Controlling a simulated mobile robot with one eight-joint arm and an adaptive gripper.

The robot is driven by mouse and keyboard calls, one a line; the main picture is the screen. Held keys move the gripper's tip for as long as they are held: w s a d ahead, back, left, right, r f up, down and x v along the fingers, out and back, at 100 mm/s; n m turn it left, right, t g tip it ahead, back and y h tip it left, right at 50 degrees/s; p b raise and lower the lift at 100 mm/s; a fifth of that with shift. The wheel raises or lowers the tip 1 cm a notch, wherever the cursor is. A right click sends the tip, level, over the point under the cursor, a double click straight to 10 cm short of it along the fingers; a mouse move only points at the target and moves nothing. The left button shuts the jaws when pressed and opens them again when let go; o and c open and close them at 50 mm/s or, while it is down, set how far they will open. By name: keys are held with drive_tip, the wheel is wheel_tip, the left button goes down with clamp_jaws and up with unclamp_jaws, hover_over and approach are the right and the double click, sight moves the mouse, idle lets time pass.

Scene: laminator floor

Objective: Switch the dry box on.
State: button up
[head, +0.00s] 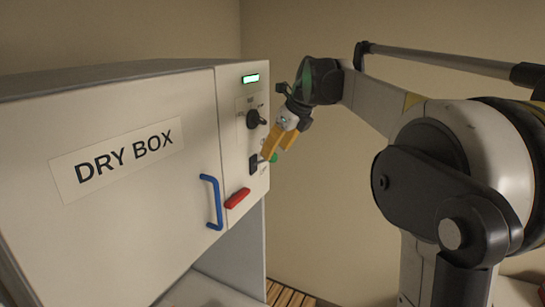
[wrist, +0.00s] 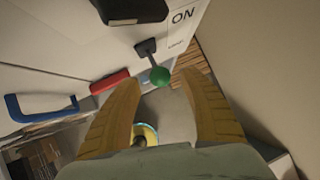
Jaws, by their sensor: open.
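The dry box (head: 130,225) is a white cabinet on the left of the head view. On its right-hand panel is a switch lever on a dark plate (head: 253,165), with a green ball end (head: 274,157). In the wrist view the green ball (wrist: 160,76) and dark stem (wrist: 147,49) stick out from the panel, near an "ON" label (wrist: 183,15). My gripper (head: 276,151) is open, its yellow fingers at the lever. In the wrist view the ball appears between the fingertips (wrist: 160,82); I cannot tell whether they touch it. The lever's setting is unclear.
A black rotary knob (head: 254,119) and a lit green display (head: 250,79) are above the lever. A red bar (head: 237,198) and blue door handle (head: 213,202) are to its left. A plain wall (head: 340,210) stands behind.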

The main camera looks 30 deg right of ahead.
drive_tip(key=v, duration=0.8)
drive_tip(key=shift+s+r, duration=0.15)
drive_tip(key=s+a+f+n+b, duration=0.6)
drive_tip(key=f+b, duration=0.9)
drive_tip(key=f, duration=0.8)
drive_tip(key=s+a+f+n+h+b, duration=0.1)
drive_tip(key=s+a+f+n+b, duration=0.5)
drive_tip(key=f, duration=1.7)
drive_tip(key=s+a+f+n+t+b, duration=0.1)
drive_tip(key=s+a+f+n+b, duration=0.4)
drive_tip(key=s+f+n+b, duration=0.9)
wheel_tip(320, 180, down, 10)
drive_tip(key=n+b, duration=0.5)
drive_tip(key=b, duration=0.5)
drive_tip(key=shift+s+a+n, duration=0.3)
drive_tip(key=shift+a, duration=0.1)
